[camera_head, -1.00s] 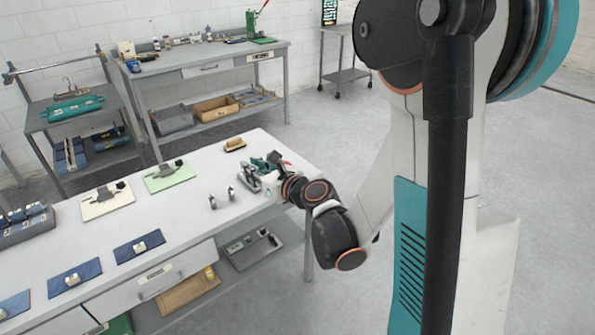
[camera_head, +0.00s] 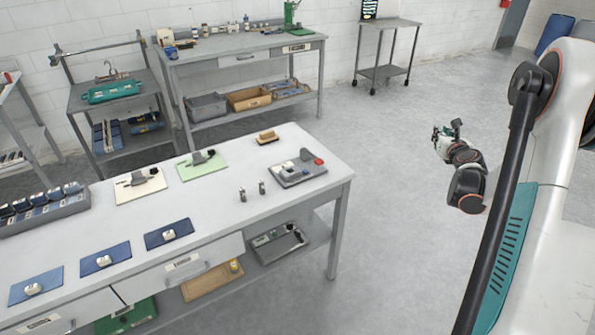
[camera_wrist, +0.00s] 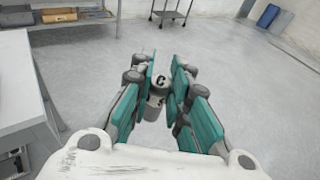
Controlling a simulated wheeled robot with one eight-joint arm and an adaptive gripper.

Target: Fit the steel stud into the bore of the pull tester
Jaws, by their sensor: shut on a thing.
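My gripper (camera_head: 447,133) is out over open floor, right of the near table and clear of it. In the wrist view its teal-padded fingers (camera_wrist: 166,72) are shut on a short pale grey cylinder (camera_wrist: 157,103) with a dark letter C, which I take to be the steel stud. The fingers hide part of its sides, and its far end is hard to make out. A grey fixture (camera_head: 291,177) with a red knob lies at the right end of the near table. I cannot tell for sure whether it is the pull tester; no bore shows.
Two small upright metal pieces (camera_head: 252,191) stand left of the fixture on the near table (camera_head: 217,220). A brown block (camera_head: 267,137) lies behind it. A green press (camera_head: 292,16) stands on the back bench (camera_head: 230,47). The floor (camera_head: 405,190) around my gripper is clear.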

